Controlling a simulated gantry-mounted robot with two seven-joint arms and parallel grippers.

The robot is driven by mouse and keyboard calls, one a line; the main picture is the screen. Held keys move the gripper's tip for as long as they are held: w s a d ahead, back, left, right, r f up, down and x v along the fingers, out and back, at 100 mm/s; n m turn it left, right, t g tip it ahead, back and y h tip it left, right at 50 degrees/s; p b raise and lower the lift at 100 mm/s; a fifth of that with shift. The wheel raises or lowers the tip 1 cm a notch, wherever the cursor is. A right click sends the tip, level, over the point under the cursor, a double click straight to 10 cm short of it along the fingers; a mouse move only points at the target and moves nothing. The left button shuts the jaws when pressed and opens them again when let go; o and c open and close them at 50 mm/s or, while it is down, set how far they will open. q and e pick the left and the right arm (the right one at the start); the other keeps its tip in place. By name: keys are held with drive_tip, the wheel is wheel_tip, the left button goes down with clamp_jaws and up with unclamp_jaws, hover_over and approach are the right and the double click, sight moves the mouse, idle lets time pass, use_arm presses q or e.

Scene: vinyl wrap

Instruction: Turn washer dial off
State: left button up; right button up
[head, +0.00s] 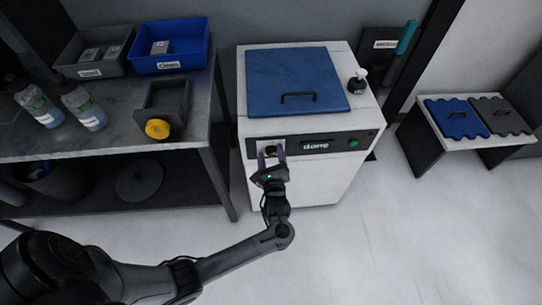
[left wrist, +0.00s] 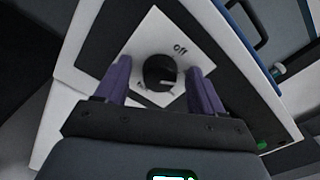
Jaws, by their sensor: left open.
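The washer (head: 309,180) is a white cabinet with a blue lid (head: 296,76) and a dark front panel reading "done". Its black dial (head: 270,151) sits at the panel's left end, partly behind my left gripper (head: 271,160). In the left wrist view the dial (left wrist: 160,72) is a round black knob on a white plate, with "Off" printed at upper right. Contact cannot be told. My right gripper is not in view.
A green button (head: 353,143) is at the panel's right end. A small dark bottle (head: 358,80) stands on the washer top. A grey workbench (head: 110,135) with bins and bottles is at left. A low white bench (head: 470,120) is at right. The floor in front is clear.

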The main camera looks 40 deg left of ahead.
use_arm(q)
drive_tip(key=c, duration=1)
drive_tip(key=shift+r+n+p, duration=0.2)
drive_tip(key=shift+n+p, duration=0.8)
drive_tip(key=shift+p, duration=0.25)
drive_tip(key=n+p, duration=0.2)
drive_tip(key=shift+n, duration=0.3)
drive_tip(key=n, duration=0.1)
drive_tip(key=n+p, duration=0.1)
drive_tip(key=n, duration=0.1)
drive_tip(key=shift+f+n, duration=0.2)
drive_tip(key=shift+n, duration=0.1)
drive_tip(key=shift+f+n+p, duration=0.15)
drive_tip(key=shift+n+p, duration=0.4)
drive_tip(key=shift+n, duration=1.35)
